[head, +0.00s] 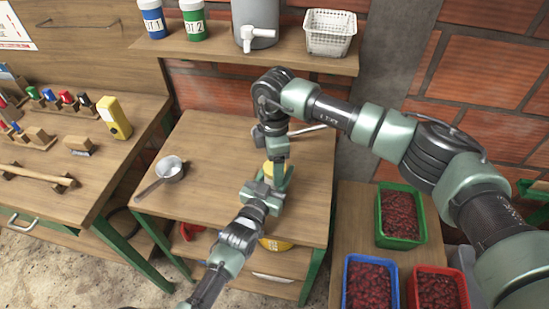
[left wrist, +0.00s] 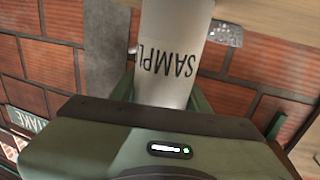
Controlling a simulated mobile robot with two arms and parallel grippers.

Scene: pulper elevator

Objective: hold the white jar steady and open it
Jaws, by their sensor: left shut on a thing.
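The white jar (left wrist: 175,30) with black "SAMPL" lettering shows in the left wrist view, between the fingers of my left gripper (left wrist: 160,95). My left gripper is shut on it. In the head view my left gripper (head: 266,186) is over the middle table, and the jar's body is hidden there by the grippers. A yellow patch (head: 268,168), perhaps the lid, shows between the two grippers. My right gripper (head: 279,168) points down from above, right at this patch. Its fingertips are too hidden to tell whether they are open or shut.
A metal pan (head: 169,168) stands on the middle table (head: 200,215), left of the grippers. Green (head: 402,213), blue (head: 369,284) and red (head: 439,288) crates of red berries stand at right. A shelf behind carries a dispenser (head: 255,22) and a white basket (head: 330,33).

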